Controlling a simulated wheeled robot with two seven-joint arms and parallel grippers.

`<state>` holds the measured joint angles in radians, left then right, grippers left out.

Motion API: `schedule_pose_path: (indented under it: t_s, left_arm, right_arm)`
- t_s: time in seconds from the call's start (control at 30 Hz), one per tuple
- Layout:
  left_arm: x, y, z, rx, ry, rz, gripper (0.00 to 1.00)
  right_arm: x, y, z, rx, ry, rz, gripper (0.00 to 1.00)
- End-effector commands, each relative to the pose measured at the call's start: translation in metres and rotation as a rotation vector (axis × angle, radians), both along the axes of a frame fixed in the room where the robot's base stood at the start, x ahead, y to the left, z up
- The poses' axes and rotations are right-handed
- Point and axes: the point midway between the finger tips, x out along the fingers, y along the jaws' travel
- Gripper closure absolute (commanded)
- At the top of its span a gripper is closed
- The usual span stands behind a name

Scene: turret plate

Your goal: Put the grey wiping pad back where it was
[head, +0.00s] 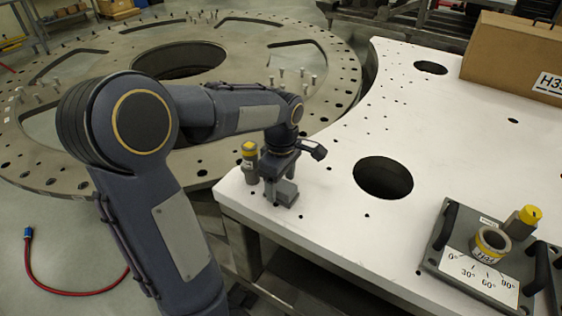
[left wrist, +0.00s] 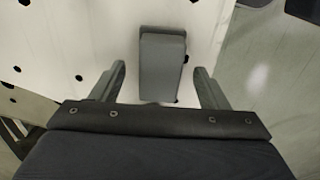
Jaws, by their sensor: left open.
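The grey wiping pad (head: 287,193) stands on the white table top near its left corner in the head view. In the left wrist view the pad (left wrist: 161,66) is a grey block between and ahead of the two fingers. My left gripper (head: 280,183) is just above and beside it, pointing down. In the left wrist view the gripper (left wrist: 160,85) has its fingers wide apart, with a gap on each side of the pad. I cannot tell its exact height over the table. My right gripper is in neither view.
A yellow-capped cylinder (head: 250,162) stands close to the left of my left gripper. A large round hole (head: 383,178) lies to the right. A fixture plate with angle marks (head: 478,275) and a cardboard box (head: 515,58) are on the table's right side. The middle is mostly clear.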

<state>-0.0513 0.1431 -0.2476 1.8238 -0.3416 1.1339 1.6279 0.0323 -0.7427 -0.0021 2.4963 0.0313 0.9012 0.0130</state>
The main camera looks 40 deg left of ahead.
Motion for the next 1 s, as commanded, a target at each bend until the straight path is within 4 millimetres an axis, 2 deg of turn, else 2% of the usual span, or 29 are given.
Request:
schedule_pose_path:
  t_s: [0.1,0.3,0.5,0.63,0.77,1.0]
  left_arm:
    - [0.001,0.000,0.028,0.000,-0.007,0.000,0.31]
    - [0.001,0.000,0.070,0.000,-0.005,0.000,0.31]
    - [0.000,0.000,0.094,0.000,-0.002,0.000,0.31]
    - [-0.007,-0.004,0.099,-0.020,-0.021,-0.058,0.31]
    - [-0.036,-0.020,0.096,-0.079,-0.109,-0.294,0.31]
    - [-0.109,-0.077,0.074,-0.081,-0.425,-0.969,0.31]
  right_arm:
    - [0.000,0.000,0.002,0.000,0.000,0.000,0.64]
    - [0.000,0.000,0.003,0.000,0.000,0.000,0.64]
    - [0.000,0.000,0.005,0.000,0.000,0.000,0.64]
    - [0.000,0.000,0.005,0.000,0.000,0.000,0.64]
    - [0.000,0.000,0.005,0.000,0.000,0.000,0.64]
    - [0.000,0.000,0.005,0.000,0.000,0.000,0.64]
